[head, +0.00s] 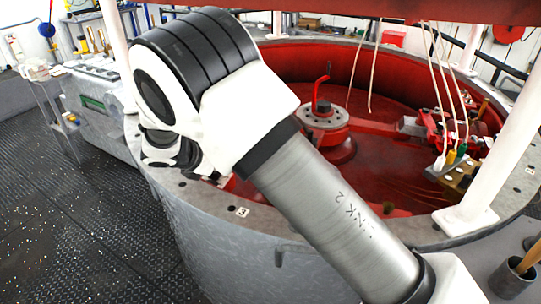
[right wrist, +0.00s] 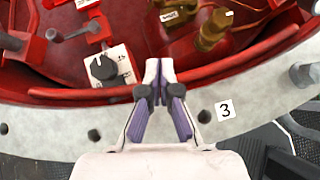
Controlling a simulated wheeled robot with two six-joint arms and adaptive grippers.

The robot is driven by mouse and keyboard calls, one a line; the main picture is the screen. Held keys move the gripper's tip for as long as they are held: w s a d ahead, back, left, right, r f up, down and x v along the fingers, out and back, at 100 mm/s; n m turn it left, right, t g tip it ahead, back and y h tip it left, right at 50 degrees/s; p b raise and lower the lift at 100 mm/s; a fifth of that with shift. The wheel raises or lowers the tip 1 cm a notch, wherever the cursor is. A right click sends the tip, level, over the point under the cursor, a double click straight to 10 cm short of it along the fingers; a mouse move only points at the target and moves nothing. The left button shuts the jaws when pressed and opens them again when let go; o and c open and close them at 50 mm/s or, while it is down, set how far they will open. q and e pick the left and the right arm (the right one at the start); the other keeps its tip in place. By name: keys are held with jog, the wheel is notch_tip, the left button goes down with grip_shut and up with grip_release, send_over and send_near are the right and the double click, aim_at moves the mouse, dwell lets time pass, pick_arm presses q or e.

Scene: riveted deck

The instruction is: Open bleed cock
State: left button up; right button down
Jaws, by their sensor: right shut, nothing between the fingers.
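In the right wrist view my right gripper (right wrist: 159,68) is shut and empty, its purple-lined fingers together above the red inner wall of the round tank. A brass fitting (right wrist: 213,30) stands ahead and to the right of the fingertips, apart from them. A smaller brass piece with a pale label (right wrist: 178,12) is beyond the tips. A black knob on a white marked plate (right wrist: 103,67) lies left of the fingers. I cannot tell for sure which of these is the bleed cock. My left gripper is in neither view.
The grey tank rim (head: 243,212) carries bolt holes and a "3" tag (right wrist: 225,110). In the head view my arm hides much of the tank. A flanged hub (head: 322,115) and hanging ropes (head: 437,90) stand inside it.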

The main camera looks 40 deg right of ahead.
jog(key=d+r+x, duration=0.2)
jog(key=x, duration=1.1)
jog(key=shift+w, duration=0.25)
